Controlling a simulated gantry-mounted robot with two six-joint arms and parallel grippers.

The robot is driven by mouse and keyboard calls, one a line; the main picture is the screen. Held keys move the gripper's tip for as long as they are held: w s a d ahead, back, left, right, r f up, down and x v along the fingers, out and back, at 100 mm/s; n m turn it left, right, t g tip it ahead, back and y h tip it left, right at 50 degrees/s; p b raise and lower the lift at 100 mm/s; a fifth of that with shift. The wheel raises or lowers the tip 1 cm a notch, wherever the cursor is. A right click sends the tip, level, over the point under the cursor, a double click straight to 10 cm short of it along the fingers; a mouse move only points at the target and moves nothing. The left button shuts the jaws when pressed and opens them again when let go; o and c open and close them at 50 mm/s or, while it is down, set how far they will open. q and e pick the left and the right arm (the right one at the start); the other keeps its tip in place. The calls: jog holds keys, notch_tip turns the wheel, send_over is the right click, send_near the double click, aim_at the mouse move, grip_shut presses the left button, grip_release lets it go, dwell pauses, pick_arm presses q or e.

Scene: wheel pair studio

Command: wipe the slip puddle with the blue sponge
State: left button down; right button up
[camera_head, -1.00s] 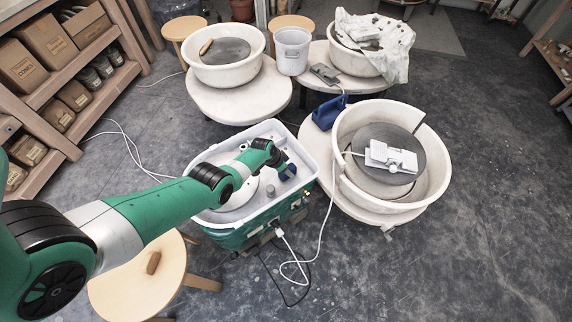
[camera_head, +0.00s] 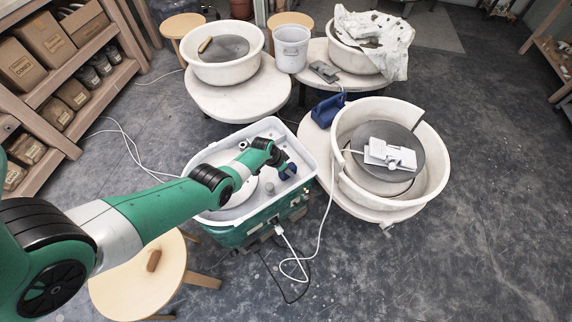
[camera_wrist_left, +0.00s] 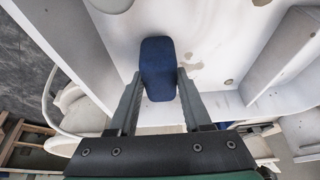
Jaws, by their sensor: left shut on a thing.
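My left gripper (camera_wrist_left: 155,88) is shut on the blue sponge (camera_wrist_left: 157,66), with a finger on each side of it. In the head view the gripper (camera_head: 282,162) and sponge (camera_head: 289,173) are low inside the right part of the white tray of the green-sided wheel. The slip puddle (camera_wrist_left: 188,65) shows in the wrist view as small brownish patches on the white tray surface, just right of the sponge's far part. I cannot tell whether the sponge touches the tray. My right gripper is in neither view.
The white tray's rim (camera_head: 309,150) stands around the sponge, and a pale wheel head (camera_head: 240,190) lies left of it. A white basin (camera_head: 437,180) stands close on the right. A wooden stool (camera_head: 125,290) stands in front. Cables run to the tray's front.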

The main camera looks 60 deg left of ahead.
pick_arm(q)
jog(key=shift+s+f, duration=0.1)
jog(key=shift+f, duration=0.05)
jog(key=shift+a+f+b, duration=0.1)
jog(key=shift+a+b, duration=0.1)
jog(key=shift+b, duration=0.15)
jog(key=a+b, duration=0.2)
jog(key=a, duration=0.1)
jog(key=shift+s+a, duration=0.15)
jog(key=shift+s, duration=0.2)
jog(key=shift+a+r, duration=0.2)
jog(key=shift+a, duration=0.1)
jog(key=shift+r, duration=0.15)
jog(key=a+b, duration=0.3)
jog(key=shift+s+a+f, duration=0.2)
jog(key=shift+f, duration=0.15)
jog(key=shift+a+r, duration=0.2)
jog(key=shift+a, duration=0.2)
